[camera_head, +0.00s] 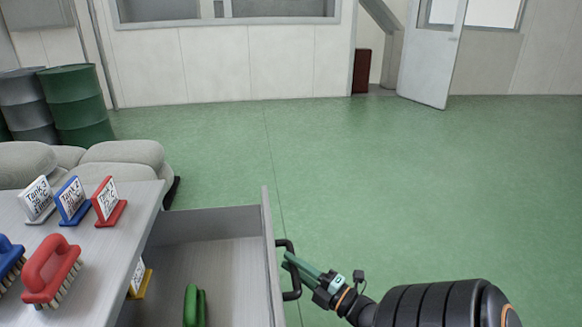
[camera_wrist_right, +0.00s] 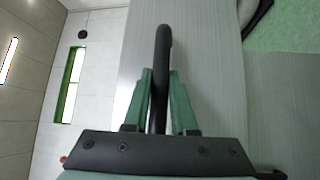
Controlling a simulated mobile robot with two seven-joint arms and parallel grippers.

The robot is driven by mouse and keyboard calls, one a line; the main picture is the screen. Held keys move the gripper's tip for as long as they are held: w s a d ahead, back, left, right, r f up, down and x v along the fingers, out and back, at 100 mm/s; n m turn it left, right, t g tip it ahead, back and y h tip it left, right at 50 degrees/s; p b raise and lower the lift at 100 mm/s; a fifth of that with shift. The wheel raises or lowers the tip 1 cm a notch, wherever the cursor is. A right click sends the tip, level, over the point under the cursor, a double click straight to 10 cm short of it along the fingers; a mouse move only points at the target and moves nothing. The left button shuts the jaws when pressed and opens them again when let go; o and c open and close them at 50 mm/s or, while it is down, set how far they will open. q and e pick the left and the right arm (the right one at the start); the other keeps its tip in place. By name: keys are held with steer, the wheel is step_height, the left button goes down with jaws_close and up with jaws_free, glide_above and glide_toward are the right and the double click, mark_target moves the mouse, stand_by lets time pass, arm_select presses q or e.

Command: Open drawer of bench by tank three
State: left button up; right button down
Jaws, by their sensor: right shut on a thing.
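The bench (camera_head: 118,240) stands at the left in the head view, with its grey drawer (camera_head: 228,222) pulled well out to the right. Inside the drawer lie a green-handled brush (camera_head: 194,305) and a yellow-edged sign, partly hidden by the bench top. The black drawer handle (camera_head: 291,270) is on the drawer's outer front. My right gripper (camera_head: 292,262) is shut on this handle. In the right wrist view the green fingers sit on both sides of the black handle bar (camera_wrist_right: 162,70). My left gripper is not in view.
On the bench top stand a white sign (camera_head: 38,200), a blue sign (camera_head: 72,201) and a red sign (camera_head: 107,202), plus a red brush (camera_head: 50,270) and a blue brush (camera_head: 8,262). Sacks (camera_head: 120,158) and drums (camera_head: 75,103) are behind. Green floor right of the drawer is clear.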

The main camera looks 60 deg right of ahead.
steer(key=c, duration=0.7)
jaws_free()
steer(key=shift+c, duration=0.2)
steer(key=s+f, duration=0.1)
steer(key=s, duration=1.1)
steer(key=shift+s+a+f, duration=0.25)
steer(key=shift+a+f, duration=0.15)
steer(key=shift+a, duration=0.05)
